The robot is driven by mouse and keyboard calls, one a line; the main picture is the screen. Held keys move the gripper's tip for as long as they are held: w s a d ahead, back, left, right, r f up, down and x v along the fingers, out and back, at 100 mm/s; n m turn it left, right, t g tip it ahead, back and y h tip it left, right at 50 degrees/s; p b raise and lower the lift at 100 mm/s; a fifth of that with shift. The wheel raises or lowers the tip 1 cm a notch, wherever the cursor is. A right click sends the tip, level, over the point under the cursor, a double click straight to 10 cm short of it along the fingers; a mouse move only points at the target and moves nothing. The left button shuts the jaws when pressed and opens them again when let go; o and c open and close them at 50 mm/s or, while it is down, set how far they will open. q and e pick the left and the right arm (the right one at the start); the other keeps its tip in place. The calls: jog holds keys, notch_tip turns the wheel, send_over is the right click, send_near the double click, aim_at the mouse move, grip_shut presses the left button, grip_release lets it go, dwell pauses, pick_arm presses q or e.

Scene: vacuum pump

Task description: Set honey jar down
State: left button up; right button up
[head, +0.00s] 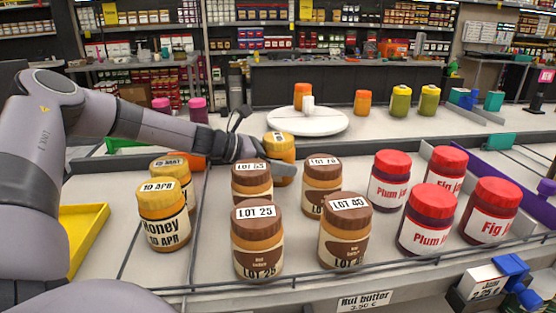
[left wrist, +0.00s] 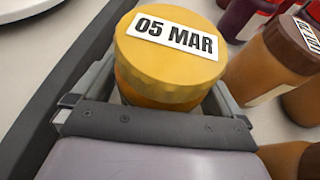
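The honey jar with a yellow lid reading "05 MAR" (left wrist: 170,55) sits between the fingers of my left gripper (left wrist: 160,100) in the left wrist view; the fingers lie close along its sides. In the head view this jar (head: 281,148) is behind the nut butter jars, upright or nearly so. My left gripper (head: 268,163) reaches it from the left. The jar's base is partly hidden, so I cannot tell whether it touches the shelf. Two other honey jars, "10 APR" (head: 163,218) and one behind it (head: 172,165), stand at the left. My right gripper is not in view.
Several brown-lidded nut butter jars (head: 257,240) stand in the middle section, close to my left gripper. Several red-lidded jam jars (head: 427,218) stand to the right. Thin dividers (head: 198,225) separate the sections. A white round stand (head: 293,123) is on the counter behind.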

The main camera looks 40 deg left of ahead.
pick_arm(q)
jog(key=shift+r, duration=0.1)
jog(key=shift+r+p, duration=0.1)
jog(key=shift+p, duration=0.2)
jog(key=shift+p+v, duration=0.45)
jog(key=shift+v, duration=1.1)
jog(key=shift+p+v, duration=0.4)
jog(key=shift+v, duration=0.4)
jog(key=p+v, duration=0.3)
jog(key=v, duration=0.4)
